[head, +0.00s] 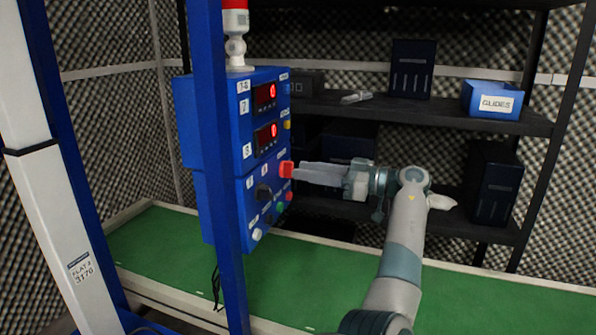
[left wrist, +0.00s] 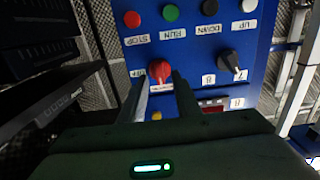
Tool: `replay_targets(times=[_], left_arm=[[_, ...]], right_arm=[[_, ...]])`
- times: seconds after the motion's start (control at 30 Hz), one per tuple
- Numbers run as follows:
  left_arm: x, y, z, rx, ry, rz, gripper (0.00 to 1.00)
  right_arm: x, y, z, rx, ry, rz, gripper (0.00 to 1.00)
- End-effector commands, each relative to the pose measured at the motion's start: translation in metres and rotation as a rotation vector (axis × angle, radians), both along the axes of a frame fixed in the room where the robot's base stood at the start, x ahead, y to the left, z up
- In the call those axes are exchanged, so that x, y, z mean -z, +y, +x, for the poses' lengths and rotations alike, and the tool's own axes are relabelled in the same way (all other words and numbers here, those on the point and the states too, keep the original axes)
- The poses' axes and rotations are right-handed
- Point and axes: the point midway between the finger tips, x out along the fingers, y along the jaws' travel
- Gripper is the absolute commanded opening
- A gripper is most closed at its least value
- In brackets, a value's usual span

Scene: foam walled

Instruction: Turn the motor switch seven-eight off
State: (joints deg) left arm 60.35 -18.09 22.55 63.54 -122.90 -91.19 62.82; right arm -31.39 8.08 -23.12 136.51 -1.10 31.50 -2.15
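The blue control box (head: 262,150) carries a red switch knob (head: 286,169) on its front. In the left wrist view the red knob (left wrist: 160,72) sits beside a small white label whose text is hard to read. My left gripper (head: 297,172) reaches to the knob from the right. In the left wrist view its two fingers (left wrist: 160,84) stand apart, one on each side of the knob; I cannot tell whether they touch it. A black selector (left wrist: 232,62) with labels 7 and 8 is to the right. My right gripper is not in view.
STOP, RUN, DOWN and UP buttons (left wrist: 171,12) line the box near the knob. A blue post (head: 212,150) stands in front of the box. A green table (head: 300,285) lies below. Dark shelves (head: 430,115) with bins stand behind my arm.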

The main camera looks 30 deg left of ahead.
Motion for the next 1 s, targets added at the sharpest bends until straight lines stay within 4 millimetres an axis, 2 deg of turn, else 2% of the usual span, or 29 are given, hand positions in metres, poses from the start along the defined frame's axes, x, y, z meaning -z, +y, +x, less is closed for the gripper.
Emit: replay_targets(times=[0.1, 0.23, 0.6, 0.63, 0.73, 0.77, 1.0], left_arm=[[0.000, 0.015, -0.004, -0.001, -0.001, -0.001, 0.30], [0.000, 0.024, -0.006, -0.001, -0.001, -0.001, 0.30], [0.000, 0.028, -0.007, 0.000, 0.000, 0.000, 0.30], [0.000, 0.028, -0.007, 0.001, 0.000, 0.000, 0.27], [0.000, 0.028, -0.007, 0.000, 0.000, 0.000, 0.03], [0.000, 0.028, -0.007, 0.000, 0.000, 0.000, 0.00], [0.000, 0.028, -0.007, 0.001, 0.003, -0.001, 0.00]], right_arm=[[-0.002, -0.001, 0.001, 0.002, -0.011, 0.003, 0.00], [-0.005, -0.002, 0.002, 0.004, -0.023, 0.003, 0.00], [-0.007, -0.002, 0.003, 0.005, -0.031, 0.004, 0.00], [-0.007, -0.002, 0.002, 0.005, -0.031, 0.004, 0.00], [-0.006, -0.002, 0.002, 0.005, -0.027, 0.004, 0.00], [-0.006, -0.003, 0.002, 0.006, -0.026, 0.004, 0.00], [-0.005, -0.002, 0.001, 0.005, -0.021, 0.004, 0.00]])
